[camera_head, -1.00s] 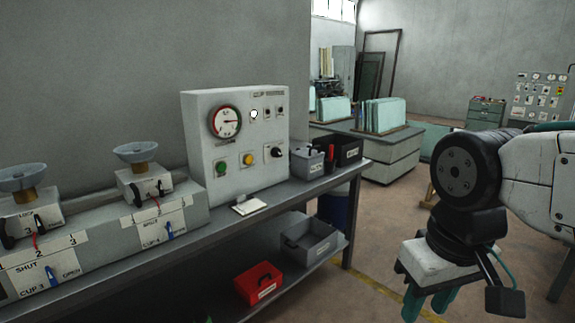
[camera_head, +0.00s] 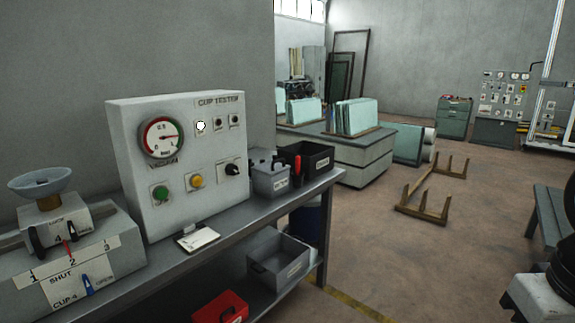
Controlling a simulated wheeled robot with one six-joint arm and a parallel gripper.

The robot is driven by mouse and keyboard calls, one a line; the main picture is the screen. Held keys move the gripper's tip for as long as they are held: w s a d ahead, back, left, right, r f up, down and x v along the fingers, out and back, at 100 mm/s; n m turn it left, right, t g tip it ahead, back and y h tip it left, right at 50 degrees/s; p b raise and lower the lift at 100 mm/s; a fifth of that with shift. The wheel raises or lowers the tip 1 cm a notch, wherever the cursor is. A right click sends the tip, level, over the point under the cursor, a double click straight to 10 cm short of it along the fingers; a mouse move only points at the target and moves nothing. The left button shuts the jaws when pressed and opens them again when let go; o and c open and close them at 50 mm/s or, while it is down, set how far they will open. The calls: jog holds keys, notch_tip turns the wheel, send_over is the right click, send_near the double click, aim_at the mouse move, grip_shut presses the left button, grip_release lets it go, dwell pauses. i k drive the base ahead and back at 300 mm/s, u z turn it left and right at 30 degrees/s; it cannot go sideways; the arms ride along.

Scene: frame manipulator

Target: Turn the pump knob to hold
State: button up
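The grey control box (camera_head: 200,205), marked CUP TESTER, stands on the bench. Its front carries a round red-rimmed gauge (camera_head: 161,138), a green button (camera_head: 160,194), a yellow button (camera_head: 196,181) and a black rotary knob (camera_head: 232,169) at the lower right. The labels by the knob are too small to read, so I cannot tell which position it points to. Part of my arm (camera_head: 545,297) shows at the lower right edge, well apart from the box. My gripper's fingers are out of the frame.
A suction cup unit (camera_head: 42,182) with small levers sits left of the box. A white card (camera_head: 198,238) lies before it. A grey bin (camera_head: 270,181) and a black bin (camera_head: 318,158) stand to its right. A red box (camera_head: 220,309) is below. Open floor lies right of the bench.

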aim_at(231, 170)
jog(key=z, duration=0.1)
jog(key=i, duration=1.3)
jog(key=u, duration=0.75)
